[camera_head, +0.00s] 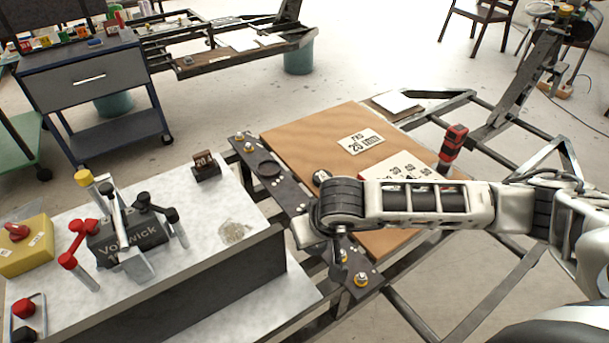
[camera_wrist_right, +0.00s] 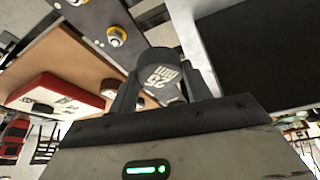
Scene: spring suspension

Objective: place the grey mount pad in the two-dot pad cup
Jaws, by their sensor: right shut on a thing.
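The grey mount pad (camera_wrist_right: 160,76) is a dark grey round piece with white printing, seen in the right wrist view. My right gripper (camera_wrist_right: 158,92) is shut on it, one finger on each side. In the head view my right wrist reaches in from the right over a dark mounting plate (camera_head: 293,192) and hides part of it. A round black cup (camera_head: 268,170) sits on the plate's far part. Its dot marks cannot be made out, and any cup under my wrist is hidden. My left gripper is not in view.
Brass-coloured bolts (camera_head: 361,279) stand on the plate. At left, a pale bench (camera_head: 205,222) carries a clamp fixture (camera_head: 128,240), a small dark block (camera_head: 206,165) and a yellow box (camera_head: 27,247).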

